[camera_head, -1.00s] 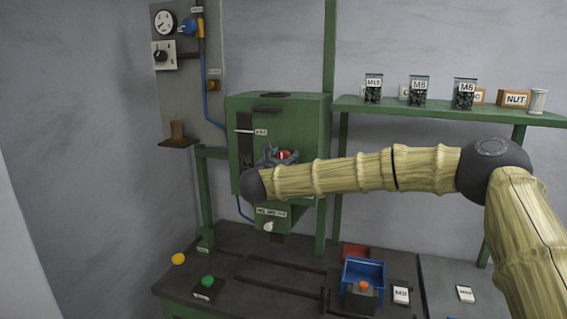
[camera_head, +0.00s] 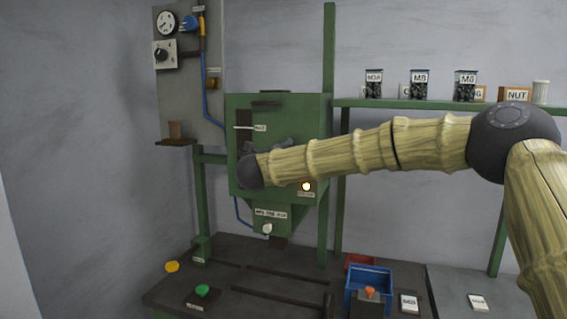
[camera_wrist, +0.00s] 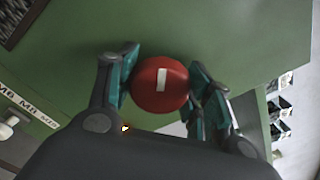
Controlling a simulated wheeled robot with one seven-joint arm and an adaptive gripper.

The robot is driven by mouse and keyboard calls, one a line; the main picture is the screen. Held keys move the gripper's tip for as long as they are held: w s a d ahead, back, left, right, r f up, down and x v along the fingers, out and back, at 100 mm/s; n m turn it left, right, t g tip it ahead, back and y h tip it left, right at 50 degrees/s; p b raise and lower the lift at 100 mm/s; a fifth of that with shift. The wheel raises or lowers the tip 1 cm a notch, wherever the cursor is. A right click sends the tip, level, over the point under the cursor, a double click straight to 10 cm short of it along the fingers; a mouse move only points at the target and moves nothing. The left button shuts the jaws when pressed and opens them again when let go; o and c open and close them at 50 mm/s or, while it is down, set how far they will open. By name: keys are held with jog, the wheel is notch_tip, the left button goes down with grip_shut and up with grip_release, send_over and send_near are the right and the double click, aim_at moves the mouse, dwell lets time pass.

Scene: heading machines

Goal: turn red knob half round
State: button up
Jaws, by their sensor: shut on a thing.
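The red knob (camera_wrist: 158,84), round with a white mark on its face, sits on the front of the green machine (camera_head: 305,125). In the wrist view my gripper (camera_wrist: 160,92) has its teal-padded fingers on both sides of the knob, shut on it. The white mark stands nearly upright in that view, leaning slightly. In the head view my gripper (camera_head: 275,152) is at the machine's front, and my wrist and arm hide the knob there.
A glowing lamp (camera_head: 306,187) and a white knob (camera_head: 267,229) are on the machine's lower front. A blue bin (camera_head: 368,275) and green button (camera_head: 202,291) are on the bench. Labelled jars (camera_head: 420,84) stand on the shelf at right.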

jog(key=n+b, duration=0.1)
jog(key=n, duration=0.4)
jog(key=shift+n, duration=0.3)
jog(key=n, duration=0.6)
jog(key=shift+r+p, duration=0.1)
jog(key=shift+p, duration=0.2)
jog(key=n+p, duration=0.1)
jog(key=n, duration=0.3)
jog(key=n+p, duration=0.2)
jog(key=n, duration=0.1)
jog(key=shift+n+p, duration=0.3)
jog(key=n+p, duration=0.2)
jog(key=n, duration=0.1)
jog(key=shift+f+n+p, duration=0.25)
jog(key=shift+n+p, duration=0.4)
jog(key=shift+n, duration=0.65)
jog(key=shift+f, duration=0.1)
